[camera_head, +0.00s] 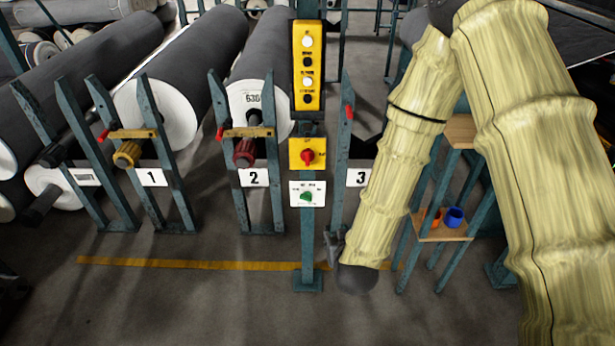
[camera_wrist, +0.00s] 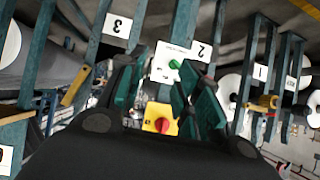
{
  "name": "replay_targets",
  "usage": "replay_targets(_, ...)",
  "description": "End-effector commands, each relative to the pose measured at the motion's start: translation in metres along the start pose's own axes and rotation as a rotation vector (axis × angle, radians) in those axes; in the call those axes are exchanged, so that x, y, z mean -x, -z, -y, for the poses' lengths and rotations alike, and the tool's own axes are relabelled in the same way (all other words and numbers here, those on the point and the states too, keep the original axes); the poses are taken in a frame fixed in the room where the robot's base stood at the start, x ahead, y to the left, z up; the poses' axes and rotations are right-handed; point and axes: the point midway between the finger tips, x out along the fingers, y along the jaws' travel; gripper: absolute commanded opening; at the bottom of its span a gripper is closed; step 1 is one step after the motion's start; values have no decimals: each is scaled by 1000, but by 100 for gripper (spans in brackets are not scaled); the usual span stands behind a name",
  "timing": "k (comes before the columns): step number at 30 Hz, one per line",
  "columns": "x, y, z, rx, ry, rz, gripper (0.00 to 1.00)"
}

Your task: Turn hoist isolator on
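A yellow plate with a red rotary knob (camera_head: 308,157), which looks like the isolator, is on the teal post below the yellow button box. It also shows upside down in the wrist view, the red knob (camera_wrist: 160,125) low between the finger bases. The knob's lettering is too small to read. Below it on the post is a white plate with a green knob (camera_head: 306,196), seen beyond the fingertips in the wrist view (camera_wrist: 175,64). My gripper (camera_wrist: 153,80) is open and empty. In the head view my gripper (camera_head: 334,247) is low, just right of the post, partly hidden by my arm.
The yellow button box (camera_head: 308,65) is above the knobs. Roll stands with labels 1 (camera_head: 151,177), 2 (camera_head: 254,177) and 3 (camera_head: 360,177) flank the post. A small shelf (camera_head: 440,233) holding orange and blue items is on the right. The floor in front is clear.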

Motion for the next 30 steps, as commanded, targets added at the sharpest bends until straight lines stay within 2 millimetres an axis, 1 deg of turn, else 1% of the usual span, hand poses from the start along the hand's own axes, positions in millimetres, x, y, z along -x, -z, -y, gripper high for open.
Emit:
replay_targets(1,-13,5,8,3,0,-56,34)
replay_targets(6,-24,50,31,10,-14,-234,34)
replay_targets(10,-24,81,49,12,-27,-362,34)
replay_targets(15,-16,114,66,13,-47,-498,34)
replay_targets(18,-11,127,73,11,-57,-550,34)
replay_targets(23,-5,139,78,11,-65,-590,34)
replay_targets(26,-8,143,78,10,-66,-595,34)
replay_targets(30,-21,152,77,8,-68,-595,34)
